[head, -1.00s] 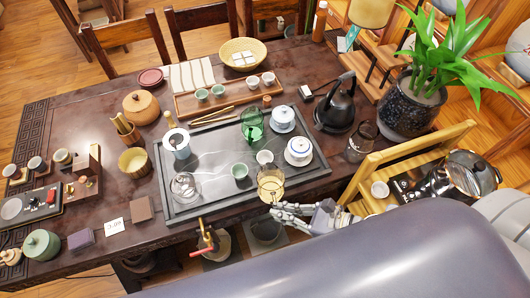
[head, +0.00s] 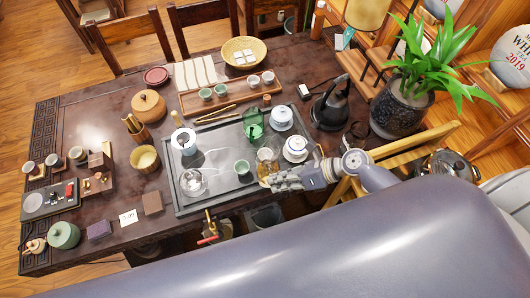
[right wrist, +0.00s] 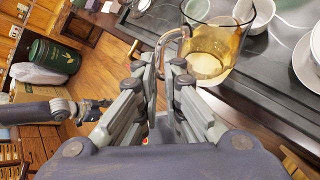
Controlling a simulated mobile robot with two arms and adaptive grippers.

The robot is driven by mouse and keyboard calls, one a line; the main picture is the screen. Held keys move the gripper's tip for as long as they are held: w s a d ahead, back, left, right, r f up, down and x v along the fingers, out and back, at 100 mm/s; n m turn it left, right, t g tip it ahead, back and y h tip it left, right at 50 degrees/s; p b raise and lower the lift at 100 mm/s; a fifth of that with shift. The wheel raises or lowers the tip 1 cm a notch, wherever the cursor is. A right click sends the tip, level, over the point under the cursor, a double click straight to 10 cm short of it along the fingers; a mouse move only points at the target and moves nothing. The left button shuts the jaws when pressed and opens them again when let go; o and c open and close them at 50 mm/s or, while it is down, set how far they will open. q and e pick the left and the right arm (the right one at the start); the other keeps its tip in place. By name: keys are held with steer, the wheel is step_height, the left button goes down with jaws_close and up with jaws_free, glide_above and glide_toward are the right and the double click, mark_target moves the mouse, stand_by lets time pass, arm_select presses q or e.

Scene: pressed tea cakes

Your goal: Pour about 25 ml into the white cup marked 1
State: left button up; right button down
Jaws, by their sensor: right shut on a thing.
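My right gripper (head: 272,182) is shut on the handle of a clear glass pitcher (head: 266,172) holding amber tea. The right wrist view shows the fingers (right wrist: 165,72) around the handle and the pitcher (right wrist: 222,45) with amber liquid low inside. The pitcher is at the near edge of the dark tea tray. A small white cup (right wrist: 258,14) stands on the tray just beyond it; in the head view the pitcher partly covers this cup. I cannot read any mark on it. A gripper, apparently my left one (right wrist: 98,104), shows small in the right wrist view; its jaws are unclear.
The tea tray (head: 222,142) also holds a green cup (head: 242,168), a lidded white bowl (head: 295,148), a green glass (head: 254,124) and a clear glass vessel (head: 193,182). A black kettle (head: 331,108) stands to the right.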

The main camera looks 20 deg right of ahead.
mark_target(278, 170)
steer(key=shift+w+d+r+m+g+b, duration=0.1)
steer(key=shift+w+r+m+g+b, duration=0.3)
steer(key=shift+w+g+b, duration=0.3)
steer(key=shift+w+r, duration=0.1)
steer(key=shift+w+d+r+m+g+b, duration=0.1)
steer(key=shift+w+r+m+g+b, duration=0.5)
steer(key=shift+r, duration=0.2)
stand_by(0.5)
steer(key=shift+s+y, duration=0.3)
steer(key=shift+s, duration=0.1)
stand_by(0.4)
steer(key=shift+w+r+p, duration=0.25)
steer(key=shift+r+p, duration=0.05)
steer(key=shift+p, duration=0.4)
stand_by(1.3)
